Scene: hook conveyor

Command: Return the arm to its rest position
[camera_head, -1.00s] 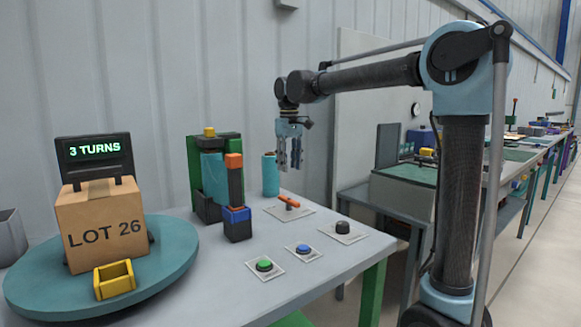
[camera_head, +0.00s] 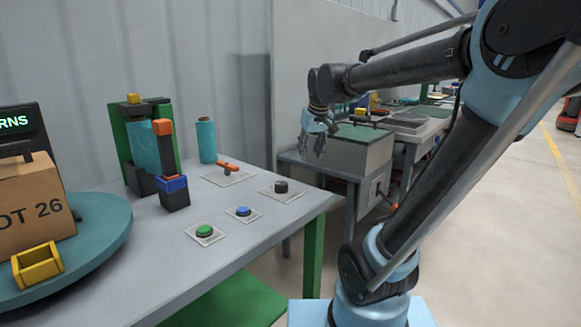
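My gripper (camera_head: 312,150) hangs from my raised arm right of centre, fingers pointing down. Its fingers are apart with nothing between them. It shows past the right edge of the grey table (camera_head: 150,262), in front of a second bench behind, and touches nothing. My arm is bent, its upper joint high at the right of the picture and its lower end on a light blue base at the bottom.
The table carries a turntable (camera_head: 100,240) with a box (camera_head: 30,205) and yellow tray (camera_head: 38,265), a green-backed wrap stand (camera_head: 150,150), a teal roll (camera_head: 206,141), an orange lever (camera_head: 228,167) and green, blue and black buttons. Open floor lies at right.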

